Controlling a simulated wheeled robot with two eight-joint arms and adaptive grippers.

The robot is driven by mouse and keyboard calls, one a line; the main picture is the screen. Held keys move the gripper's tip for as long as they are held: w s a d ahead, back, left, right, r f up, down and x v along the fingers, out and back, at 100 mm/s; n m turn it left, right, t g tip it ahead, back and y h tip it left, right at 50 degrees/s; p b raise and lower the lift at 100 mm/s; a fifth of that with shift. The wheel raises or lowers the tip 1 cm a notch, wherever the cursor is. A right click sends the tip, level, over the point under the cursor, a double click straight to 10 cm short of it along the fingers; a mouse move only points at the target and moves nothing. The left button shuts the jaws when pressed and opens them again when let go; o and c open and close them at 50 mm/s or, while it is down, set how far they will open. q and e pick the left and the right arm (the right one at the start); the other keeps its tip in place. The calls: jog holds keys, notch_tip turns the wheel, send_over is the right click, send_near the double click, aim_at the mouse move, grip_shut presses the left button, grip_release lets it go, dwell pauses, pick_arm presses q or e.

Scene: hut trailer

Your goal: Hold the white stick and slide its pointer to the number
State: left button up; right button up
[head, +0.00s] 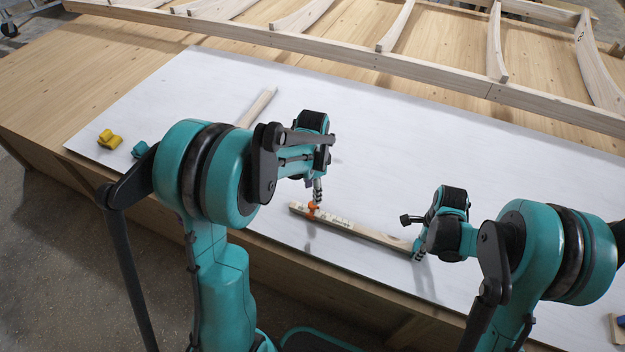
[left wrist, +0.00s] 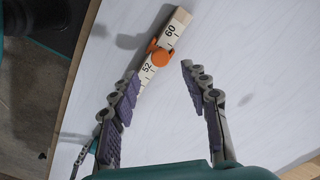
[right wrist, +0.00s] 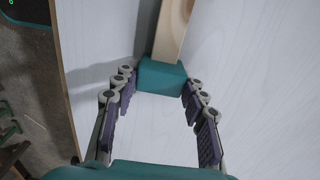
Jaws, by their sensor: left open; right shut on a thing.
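The white stick (head: 360,231) is a pale wooden bar with printed numbers, lying on the white board. Its orange pointer (head: 312,210) sits near its left end. In the left wrist view the pointer (left wrist: 160,57) is between 52 and 60. My left gripper (head: 317,196) is open just above the pointer; in its wrist view its fingers are spread and apart from it. My right gripper (right wrist: 158,78) is shut on the stick's teal end block (right wrist: 161,76), which lies between its fingers. The numbers under the pointer are hidden.
The white board (head: 200,85) lies on a wooden bench. A yellow block (head: 108,138), a teal piece (head: 140,149) and another pale bar (head: 258,106) lie to the left. A wooden rail frame (head: 400,67) stands behind. The board's front edge is close to the stick.

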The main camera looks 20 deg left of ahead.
pick_arm(q)
notch_tip(320, 180, up, 5)
jog(key=shift+r, duration=0.2)
dwell(0.3)
pick_arm(e)
jog(key=o, duration=1.4)
